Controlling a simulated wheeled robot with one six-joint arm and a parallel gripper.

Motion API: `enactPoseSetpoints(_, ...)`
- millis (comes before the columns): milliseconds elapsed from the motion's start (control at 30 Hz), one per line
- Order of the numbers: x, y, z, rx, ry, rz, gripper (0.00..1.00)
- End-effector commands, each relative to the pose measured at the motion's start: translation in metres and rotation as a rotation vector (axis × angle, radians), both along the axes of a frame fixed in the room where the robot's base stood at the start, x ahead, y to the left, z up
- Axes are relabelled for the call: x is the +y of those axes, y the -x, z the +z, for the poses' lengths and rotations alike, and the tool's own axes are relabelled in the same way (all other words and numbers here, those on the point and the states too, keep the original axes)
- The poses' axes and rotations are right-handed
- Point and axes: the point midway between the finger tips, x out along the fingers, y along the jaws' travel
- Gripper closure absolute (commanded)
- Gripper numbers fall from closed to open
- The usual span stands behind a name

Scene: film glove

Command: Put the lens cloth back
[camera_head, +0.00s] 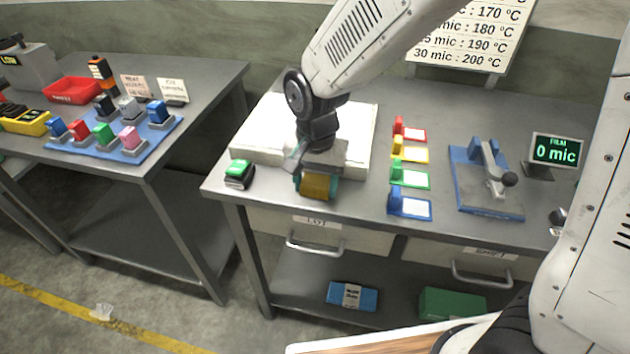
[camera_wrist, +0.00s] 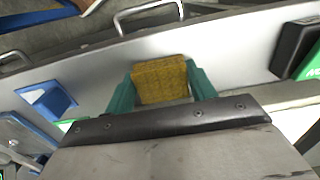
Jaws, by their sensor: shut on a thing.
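My gripper (camera_head: 317,184) is over the front edge of the right-hand table, in front of the white pad. It is shut on a mustard-yellow, block-shaped thing that looks like the folded lens cloth (camera_head: 316,187). In the wrist view the yellow cloth (camera_wrist: 160,80) sits between the two teal fingers of my gripper (camera_wrist: 160,88), with one finger on each side. The cloth's underside is hidden, and I cannot tell whether it touches the table.
A white pad (camera_head: 258,130) lies behind my gripper, and a green-topped black button (camera_head: 239,174) is left of it. Coloured clips (camera_head: 409,203) and a blue-based press (camera_head: 487,180) stand to the right. Drawers have handles below (camera_head: 314,247). The lower shelf holds a blue packet (camera_head: 352,296).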

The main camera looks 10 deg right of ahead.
Motion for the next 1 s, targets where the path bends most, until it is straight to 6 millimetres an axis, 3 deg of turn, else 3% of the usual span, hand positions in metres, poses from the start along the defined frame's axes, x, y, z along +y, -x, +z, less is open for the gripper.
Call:
enactPoseSetpoints(233,0.000,0.000,-0.003,0.001,0.001,0.000,0.66)
enactPoseSetpoints(267,0.000,0.000,-0.003,0.001,0.001,0.000,0.39)
enactPoseSetpoints(333,0.000,0.000,-0.003,0.000,0.001,0.000,0.23)
enactPoseSetpoints(667,0.000,0.000,0.001,-0.001,-0.001,0.000,0.23)
enactPoseSetpoints(767,0.000,-0.001,0.011,-0.003,-0.001,0.000,0.23)
enactPoseSetpoints(1000,0.000,-0.001,0.061,-0.005,-0.003,0.000,0.23)
